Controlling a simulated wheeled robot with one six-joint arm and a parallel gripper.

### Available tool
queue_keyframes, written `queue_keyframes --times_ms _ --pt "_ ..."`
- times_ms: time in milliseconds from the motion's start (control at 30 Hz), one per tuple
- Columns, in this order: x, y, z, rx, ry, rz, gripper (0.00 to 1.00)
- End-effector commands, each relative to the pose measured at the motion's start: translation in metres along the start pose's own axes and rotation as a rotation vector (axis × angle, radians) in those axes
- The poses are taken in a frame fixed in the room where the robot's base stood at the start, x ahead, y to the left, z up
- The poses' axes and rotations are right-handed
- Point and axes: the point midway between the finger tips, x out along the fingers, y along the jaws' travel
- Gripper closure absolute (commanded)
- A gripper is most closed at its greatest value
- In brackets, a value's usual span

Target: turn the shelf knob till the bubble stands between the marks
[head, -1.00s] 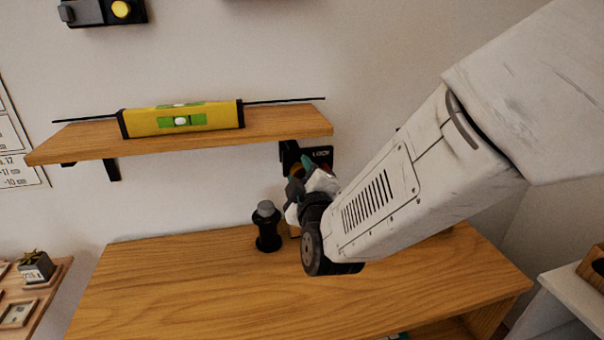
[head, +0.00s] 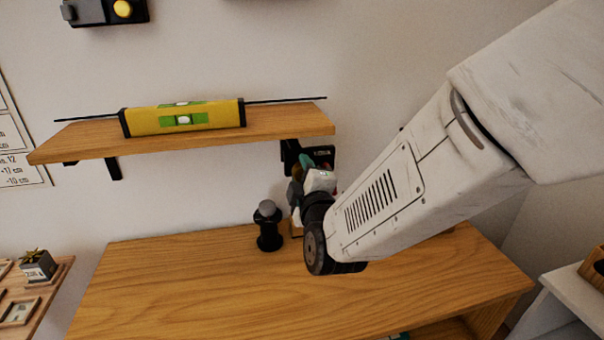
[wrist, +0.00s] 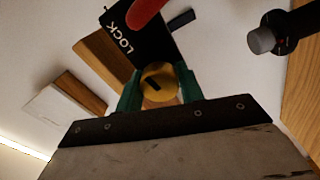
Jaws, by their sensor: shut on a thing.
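The yellow spirit level (head: 150,122) lies on the wooden shelf (head: 275,127) in the head view. Its green vial (head: 197,119) shows a pale bubble (head: 183,120) close to the middle; the marks are too small to judge the bubble against. The yellow round knob (wrist: 158,76) with a dark slot shows in the wrist view. My gripper (wrist: 160,88) has its green fingers on both sides of the knob, shut on it. In the head view my gripper (head: 307,163) is under the shelf's right end, and my wrist largely hides the knob.
A black plate marked LOCK (wrist: 122,42) with a red lever (wrist: 146,10) is beside the knob. A black post with a grey top (head: 268,226) stands on the wooden cabinet top (head: 190,285), left of my wrist. The cabinet's front left is clear.

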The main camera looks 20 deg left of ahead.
Motion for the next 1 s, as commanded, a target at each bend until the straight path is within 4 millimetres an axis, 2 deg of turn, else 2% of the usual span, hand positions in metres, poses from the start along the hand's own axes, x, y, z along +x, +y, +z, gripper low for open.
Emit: queue_keyframes --times_ms 33,67,133,467,567,800,1000 --pt "-0.001 -0.001 0.000 0.000 0.001 -0.002 0.85" --pt "-0.001 -0.001 0.000 0.000 0.001 -0.002 0.60" --pt "-0.001 -0.001 0.000 0.000 0.001 -0.002 0.41" --pt "-0.003 0.000 0.000 0.001 0.001 -0.001 0.41" --pt "-0.014 0.000 0.000 0.001 0.001 -0.002 0.41" --pt "-0.055 0.000 -0.001 0.001 0.002 -0.001 0.41" --pt "-0.076 -0.001 -0.001 0.000 0.002 -0.002 0.41"
